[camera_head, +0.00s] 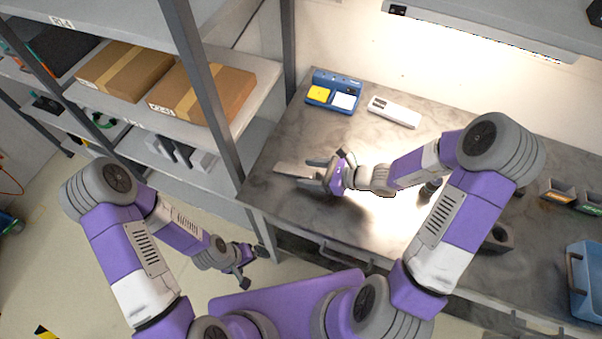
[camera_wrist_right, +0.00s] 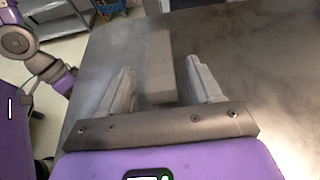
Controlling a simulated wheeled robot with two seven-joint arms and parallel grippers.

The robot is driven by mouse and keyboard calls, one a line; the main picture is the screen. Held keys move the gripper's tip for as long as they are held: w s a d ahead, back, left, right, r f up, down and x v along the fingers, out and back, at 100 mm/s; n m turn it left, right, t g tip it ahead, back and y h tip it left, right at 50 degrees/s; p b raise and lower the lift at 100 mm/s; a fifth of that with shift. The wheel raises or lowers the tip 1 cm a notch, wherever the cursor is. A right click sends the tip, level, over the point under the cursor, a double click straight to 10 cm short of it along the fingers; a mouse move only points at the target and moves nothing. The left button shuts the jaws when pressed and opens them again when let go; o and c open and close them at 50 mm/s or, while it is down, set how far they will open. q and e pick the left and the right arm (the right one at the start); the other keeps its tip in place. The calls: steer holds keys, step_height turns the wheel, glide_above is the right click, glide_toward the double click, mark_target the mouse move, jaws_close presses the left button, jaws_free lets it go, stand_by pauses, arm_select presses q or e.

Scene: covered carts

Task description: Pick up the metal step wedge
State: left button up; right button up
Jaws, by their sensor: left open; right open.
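The metal step wedge (camera_head: 293,170) is a flat grey block lying on the dark worktop near its left end. In the right wrist view the wedge (camera_wrist_right: 160,62) runs lengthwise between the fingers, its near end between them. My right gripper (camera_head: 313,175) is open around the wedge's near end; in the right wrist view its fingers (camera_wrist_right: 162,78) stand either side with a gap on each side. I cannot tell how high the fingers are above the worktop. My left gripper (camera_head: 254,267) is open and empty, low beside the bench, away from the wedge.
The worktop (camera_head: 265,207) holds a blue case with yellow and white pads (camera_head: 334,94) and a white device (camera_head: 394,111) at the back.

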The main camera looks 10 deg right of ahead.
steer(key=shift+x, duration=0.75)
steer(key=shift+c, duration=0.5)
steer(key=c, duration=1.1)
